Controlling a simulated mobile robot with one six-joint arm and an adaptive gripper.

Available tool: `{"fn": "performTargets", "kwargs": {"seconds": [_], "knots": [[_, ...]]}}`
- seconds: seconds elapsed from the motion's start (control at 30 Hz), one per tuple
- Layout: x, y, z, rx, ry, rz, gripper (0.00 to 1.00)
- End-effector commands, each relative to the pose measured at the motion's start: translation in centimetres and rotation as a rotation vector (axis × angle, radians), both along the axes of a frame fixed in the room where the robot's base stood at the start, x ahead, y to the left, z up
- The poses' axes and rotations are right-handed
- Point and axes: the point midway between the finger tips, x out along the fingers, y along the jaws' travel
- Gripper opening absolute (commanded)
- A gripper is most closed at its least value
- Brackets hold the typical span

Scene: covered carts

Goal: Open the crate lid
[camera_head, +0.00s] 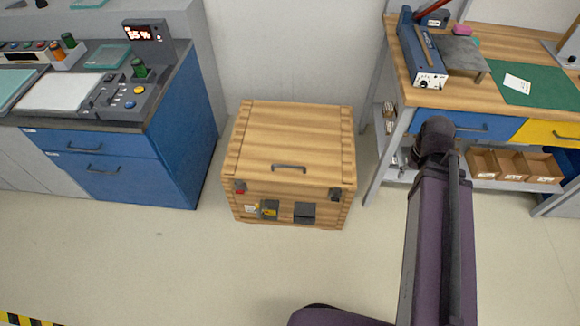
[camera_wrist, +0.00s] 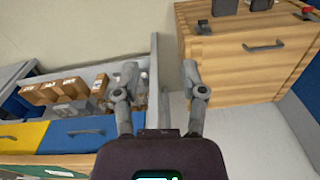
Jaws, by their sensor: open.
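The wooden crate (camera_head: 288,215) stands on the floor against the wall, with its lid (camera_head: 285,135) shut. A dark bar handle (camera_head: 289,168) is near the lid's front edge. A red-marked latch (camera_head: 240,187) and a dark latch (camera_head: 335,194) sit at the front corners. In the wrist view, which looks upside down, the lid (camera_wrist: 225,72) and handle (camera_wrist: 263,47) show at the upper right. My gripper (camera_wrist: 158,72) is open and empty, with its fingers spread beside the crate and apart from it. In the head view it cannot be made out behind my arm.
A blue control cabinet (camera_head: 180,150) stands left of the crate. A wooden-topped workbench (camera_head: 480,90) with drawers, a shelf and small boxes (camera_head: 515,165) stands at the right, close to my arm. The floor (camera_head: 180,260) in front of the crate is clear.

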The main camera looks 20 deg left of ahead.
Motion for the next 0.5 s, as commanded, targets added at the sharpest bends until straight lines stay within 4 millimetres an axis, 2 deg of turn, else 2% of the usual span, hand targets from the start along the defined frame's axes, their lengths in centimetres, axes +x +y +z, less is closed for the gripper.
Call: {"fn": "performTargets", "kwargs": {"seconds": [0.03,0.27,0.5], "knots": [[0.9,0.8,-1.3,0.007,-0.006,0.044,0.54],[4.6,6.0,-5.3,0.059,-0.057,0.343,0.54],[8.5,13.0,-9.8,0.114,-0.134,0.712,0.54]]}}
